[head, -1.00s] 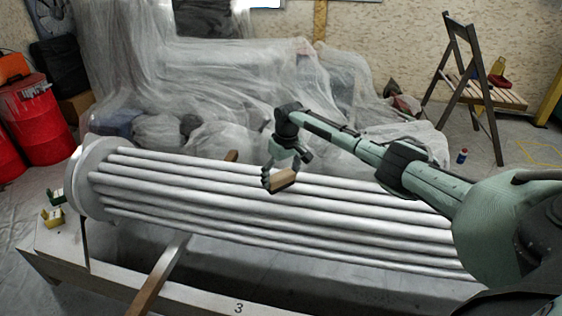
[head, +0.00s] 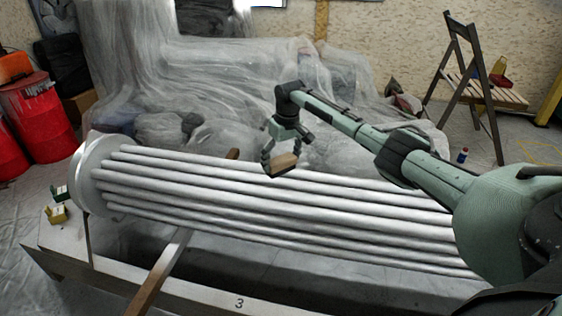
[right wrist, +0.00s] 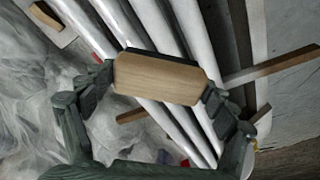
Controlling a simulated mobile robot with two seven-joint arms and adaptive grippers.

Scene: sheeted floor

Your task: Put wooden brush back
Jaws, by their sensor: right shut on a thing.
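The wooden brush (head: 284,165) has a pale wooden back and a dark edge that shows in the right wrist view (right wrist: 155,78). My right gripper (head: 280,160) is shut on it, with one finger at each end of the wood in the right wrist view (right wrist: 158,88). In the head view the brush is in front of the far side of the grey tube bundle (head: 270,205), around the middle of its length. It appears to be held above the tubes; the exact gap cannot be told. My left gripper is not in view.
A pale bench (head: 190,292) bears the tubes, with a wooden bar (head: 160,272) below them. Small green (head: 60,192) and yellow (head: 56,213) items sit on its left corner. Plastic sheeting (head: 160,80) lies behind. A folding chair (head: 487,90) and red drums (head: 42,118) stand apart.

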